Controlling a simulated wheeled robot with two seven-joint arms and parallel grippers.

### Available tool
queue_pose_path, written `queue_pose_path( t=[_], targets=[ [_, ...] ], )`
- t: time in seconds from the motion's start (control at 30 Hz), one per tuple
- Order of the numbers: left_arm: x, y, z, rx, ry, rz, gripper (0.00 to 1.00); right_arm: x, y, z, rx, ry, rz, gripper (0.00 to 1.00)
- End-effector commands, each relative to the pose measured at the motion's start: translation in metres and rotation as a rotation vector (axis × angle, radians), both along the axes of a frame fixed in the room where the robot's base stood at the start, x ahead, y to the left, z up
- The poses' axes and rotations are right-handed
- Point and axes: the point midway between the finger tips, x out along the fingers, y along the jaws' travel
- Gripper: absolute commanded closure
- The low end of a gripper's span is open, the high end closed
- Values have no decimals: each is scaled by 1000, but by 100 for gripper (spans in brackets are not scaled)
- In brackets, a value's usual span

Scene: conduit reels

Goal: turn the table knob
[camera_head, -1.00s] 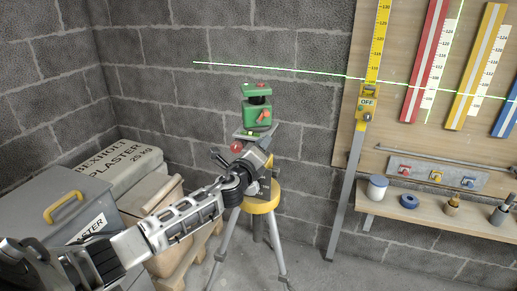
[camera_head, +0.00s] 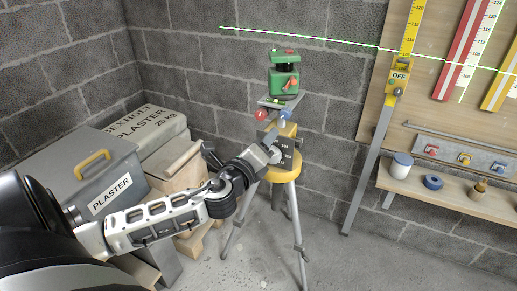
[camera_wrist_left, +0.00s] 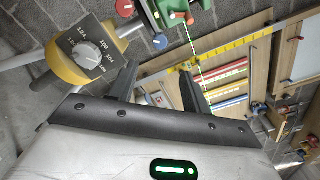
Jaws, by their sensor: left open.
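A tripod (camera_head: 296,214) with a yellow head (camera_head: 287,171) carries a green laser level (camera_head: 284,80) on a small plate. A red knob (camera_head: 261,115) and a blue knob (camera_head: 285,115) sit under the plate. Below them is a dark, numbered dial face (camera_head: 291,157). The left wrist view shows the dial's round grey knob (camera_wrist_left: 86,58) at upper left, outside the fingers, plus the red knob (camera_wrist_left: 124,8) and blue knob (camera_wrist_left: 159,41). My left gripper (camera_head: 273,152) is open and empty, close to the dial; contact cannot be told. My right gripper is out of view.
A grey case (camera_head: 75,170) and a plaster bag (camera_head: 150,125) are at left. Floor around the tripod is mostly clear.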

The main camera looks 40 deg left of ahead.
Motion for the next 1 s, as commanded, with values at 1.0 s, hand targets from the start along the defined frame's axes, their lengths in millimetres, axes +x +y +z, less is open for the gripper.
queue_pose_path(
  t=[1.0],
  targets=[
    [-39,-24,-44,-247,78,-9,52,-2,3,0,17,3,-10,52]
  ],
)
